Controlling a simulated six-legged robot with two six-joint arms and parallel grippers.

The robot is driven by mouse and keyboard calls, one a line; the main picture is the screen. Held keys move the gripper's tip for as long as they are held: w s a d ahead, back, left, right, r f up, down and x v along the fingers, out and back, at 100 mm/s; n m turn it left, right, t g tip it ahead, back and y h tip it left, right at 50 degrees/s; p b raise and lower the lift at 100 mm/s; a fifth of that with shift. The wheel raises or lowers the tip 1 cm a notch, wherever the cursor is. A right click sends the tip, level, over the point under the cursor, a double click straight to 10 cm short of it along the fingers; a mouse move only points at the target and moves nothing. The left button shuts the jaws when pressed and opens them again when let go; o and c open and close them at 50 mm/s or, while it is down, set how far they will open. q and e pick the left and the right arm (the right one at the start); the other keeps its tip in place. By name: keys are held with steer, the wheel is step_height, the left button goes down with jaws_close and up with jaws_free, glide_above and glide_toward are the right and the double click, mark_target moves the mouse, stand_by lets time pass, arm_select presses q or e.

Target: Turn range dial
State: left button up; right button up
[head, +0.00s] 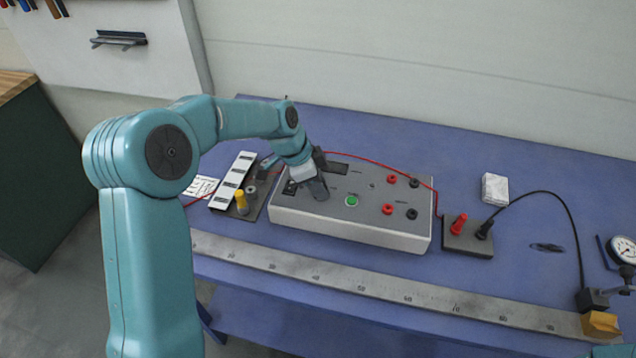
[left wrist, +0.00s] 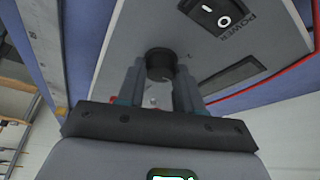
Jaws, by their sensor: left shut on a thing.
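A grey meter box (head: 345,223) sits on the blue bench, with a green button (head: 352,201) and several red and black sockets on its top. The dial's pointer and markings cannot be read.
A power switch (left wrist: 217,17) and a dark display (left wrist: 232,75) lie close to the dial. A red lead arches behind the box to a terminal block (head: 467,238) at its right. A long metal ruler (head: 390,290) runs along the front. A dial gauge (head: 623,249) stands far right.

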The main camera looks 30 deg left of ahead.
arm_select(q)
steer(key=shift+f, duration=0.1)
steer(key=shift+m+g+b, duration=0.3)
steer(key=shift+m+b, duration=0.15)
steer(key=shift+m, duration=0.35)
steer(key=shift+w+m+g+h+b, duration=0.1)
steer(key=shift+m+g+h+b, duration=0.25)
steer(key=shift+m, duration=0.75)
steer(key=shift+m+g, duration=0.55)
steer(key=shift+m, duration=0.65)
steer(key=shift+w+m+g+p, duration=0.1)
steer(key=shift+m+g+p, duration=0.4)
steer(key=shift+m, duration=0.8)
